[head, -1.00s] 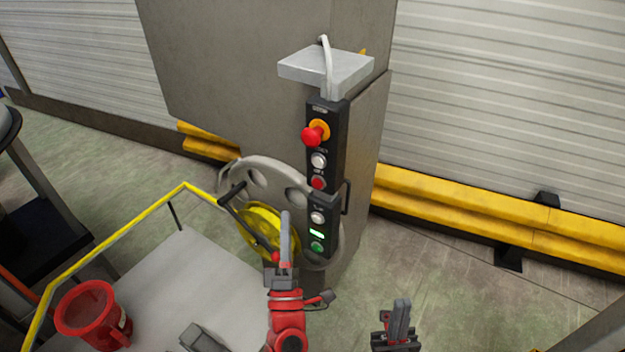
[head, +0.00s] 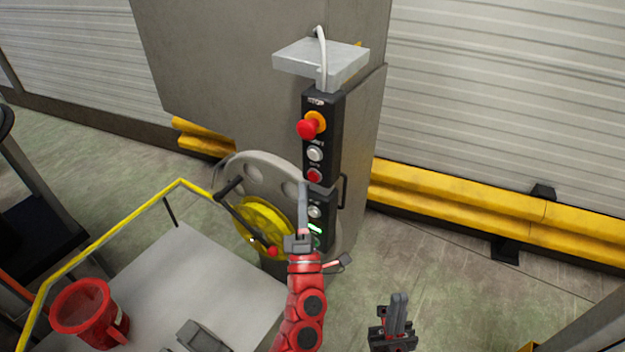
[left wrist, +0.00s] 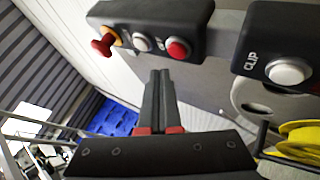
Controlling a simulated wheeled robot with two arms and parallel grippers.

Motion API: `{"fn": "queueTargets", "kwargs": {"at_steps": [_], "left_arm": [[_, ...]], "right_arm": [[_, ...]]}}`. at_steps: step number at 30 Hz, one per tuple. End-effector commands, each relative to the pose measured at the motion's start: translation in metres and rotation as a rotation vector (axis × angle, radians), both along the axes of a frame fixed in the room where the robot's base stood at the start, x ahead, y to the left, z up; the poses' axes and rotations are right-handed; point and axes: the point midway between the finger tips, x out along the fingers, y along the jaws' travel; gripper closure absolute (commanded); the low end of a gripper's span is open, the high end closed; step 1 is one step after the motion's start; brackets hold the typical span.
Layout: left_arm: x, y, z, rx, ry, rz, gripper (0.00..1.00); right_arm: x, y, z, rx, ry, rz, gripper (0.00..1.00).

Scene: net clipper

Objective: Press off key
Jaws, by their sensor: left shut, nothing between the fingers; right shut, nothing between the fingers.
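A black control box (head: 332,112) is mounted on the grey cabinet. It carries a red mushroom stop knob (head: 308,127) on a yellow base, a white button (head: 315,154) and a flat red button (head: 314,175); its key labels are too small to read. The red button also shows in the left wrist view (left wrist: 178,49). A lower black box has a white button (head: 314,212) and a green light (head: 314,229). My left gripper (head: 304,186) is shut and empty, its tip just below the red button in the picture. My right gripper (head: 398,298) is shut and empty at lower right.
A grey disc with a yellow reel (head: 262,222) and crank is beside the lower box. A red bucket (head: 84,310) stands on the grey platform (head: 215,270) inside a yellow rail (head: 110,231). Yellow barriers (head: 450,198) run along the wall. Floor at right is clear.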

Motion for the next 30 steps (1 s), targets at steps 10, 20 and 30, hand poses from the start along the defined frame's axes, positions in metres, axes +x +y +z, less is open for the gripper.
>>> {"fn": "queueTargets", "kwargs": {"at_steps": [10, 20, 30], "left_arm": [[0.0101, -0.0073, 0.0004, 0.001, -0.001, 0.001, 1.00], [0.0099, -0.0073, 0.0004, 0.001, 0.000, 0.000, 1.00], [0.0098, -0.0073, 0.0003, 0.001, 0.000, 0.000, 1.00]], "right_arm": [[0.0000, 0.0000, -0.0073, 0.000, 0.000, 0.000, 1.00], [0.0000, 0.0001, -0.0071, 0.000, 0.000, 0.000, 1.00], [0.0000, 0.0001, -0.0071, 0.000, 0.000, 0.000, 1.00]]}}
